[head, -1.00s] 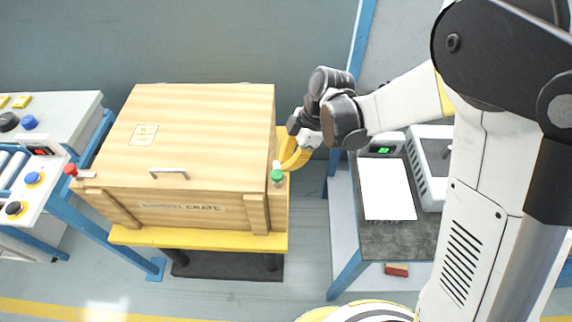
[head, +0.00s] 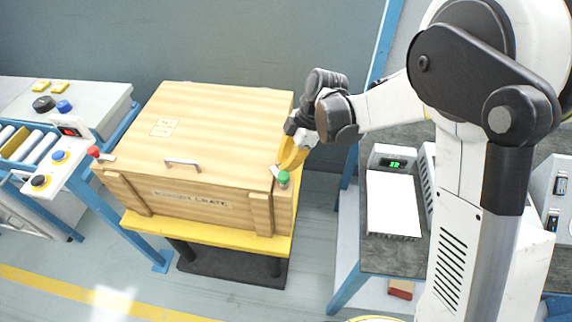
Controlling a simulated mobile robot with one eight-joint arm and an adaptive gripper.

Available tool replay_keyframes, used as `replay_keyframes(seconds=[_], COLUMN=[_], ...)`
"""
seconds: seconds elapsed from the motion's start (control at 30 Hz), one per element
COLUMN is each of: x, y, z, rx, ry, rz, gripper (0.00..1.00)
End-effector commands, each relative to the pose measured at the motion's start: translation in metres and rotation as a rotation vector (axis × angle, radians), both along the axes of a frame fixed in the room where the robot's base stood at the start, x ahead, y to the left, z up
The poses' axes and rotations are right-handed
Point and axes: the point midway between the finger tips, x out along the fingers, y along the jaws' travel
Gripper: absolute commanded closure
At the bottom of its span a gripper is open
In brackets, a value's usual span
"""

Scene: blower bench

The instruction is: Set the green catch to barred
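The green catch (head: 283,178) is a small green knob on a pale lever at the front right corner of the wooden crate (head: 200,200). A red catch (head: 94,152) sits at the crate's front left corner. The crate's lid is down, with a metal handle (head: 183,163) at its front. My gripper (head: 285,163) has yellow fingers and hangs at the crate's right side, just behind and above the green catch. The fingers overlap in this view, so I cannot tell their opening or whether they touch the catch.
The crate stands on a yellow-topped stand (head: 190,233). A control bench (head: 75,185) with buttons and rollers is to the left. A grey bench (head: 375,255) with a white scale (head: 393,205) is to the right. Floor is open in front of the stand.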

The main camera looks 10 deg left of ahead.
Motion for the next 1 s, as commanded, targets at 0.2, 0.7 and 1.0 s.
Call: replay_keyframes(seconds=[0.2, 0.7, 1.0], x=[-0.0006, -0.0012, -0.0019], y=[0.0054, 0.008, 0.0069], z=[-0.0001, 0.0, -0.0001], rx=[0.0, 0.0, 0.0], ry=[0.0, -0.001, -0.001], rz=[-0.001, -0.001, -0.001], gripper=[1.0, 1.0, 1.0])
